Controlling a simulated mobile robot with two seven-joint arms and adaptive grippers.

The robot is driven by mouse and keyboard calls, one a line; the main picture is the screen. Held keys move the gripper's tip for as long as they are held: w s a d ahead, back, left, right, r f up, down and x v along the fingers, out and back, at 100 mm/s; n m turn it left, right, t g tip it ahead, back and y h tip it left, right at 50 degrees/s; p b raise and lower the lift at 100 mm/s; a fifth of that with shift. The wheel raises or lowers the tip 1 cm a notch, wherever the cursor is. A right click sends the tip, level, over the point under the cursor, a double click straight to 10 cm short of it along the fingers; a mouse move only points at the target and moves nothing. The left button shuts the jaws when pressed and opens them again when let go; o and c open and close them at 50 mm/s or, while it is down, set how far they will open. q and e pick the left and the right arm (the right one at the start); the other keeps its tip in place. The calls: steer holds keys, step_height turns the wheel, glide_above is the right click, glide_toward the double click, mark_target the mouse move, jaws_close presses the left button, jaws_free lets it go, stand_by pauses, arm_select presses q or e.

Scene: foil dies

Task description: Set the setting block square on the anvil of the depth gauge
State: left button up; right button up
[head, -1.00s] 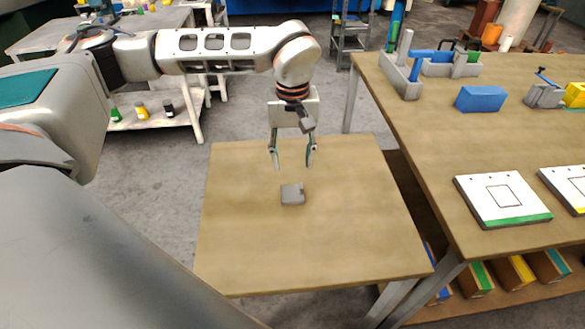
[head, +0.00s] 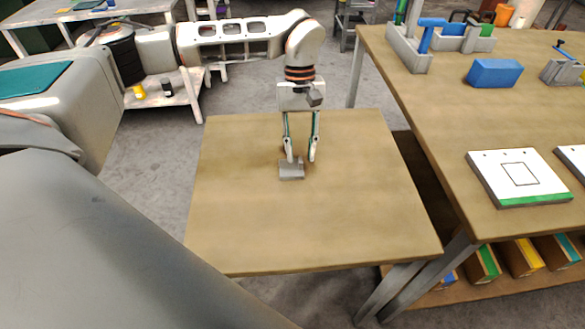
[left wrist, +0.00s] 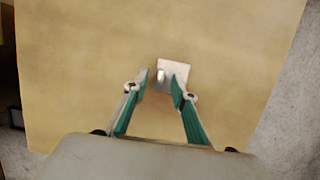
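A small grey block (head: 291,173), which looks like the setting block, lies on the small wooden table. A notch or pale stub shows at one edge; in the left wrist view the block (left wrist: 176,68) lies just beyond the fingers. My left gripper (head: 301,158) points down, fingers apart, with its tips at the block's far edge. In the left wrist view the gripper (left wrist: 161,84) has one fingertip left of the block and the other overlapping its near right part. Contact cannot be told. I cannot tell which fixture is the depth gauge. My right gripper is not in view.
The wooden bench (head: 440,115) at right bears a grey fixture with a blue bar (head: 408,52), a blue block (head: 495,73), a smaller grey fixture (head: 560,71) and a white plate with a square outline (head: 519,175). The small table (head: 310,235) is otherwise clear.

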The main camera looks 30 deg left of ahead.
arm_select(q)
steer(key=shift+x, duration=0.75)
jaws_close()
steer(key=shift+r, duration=0.1)
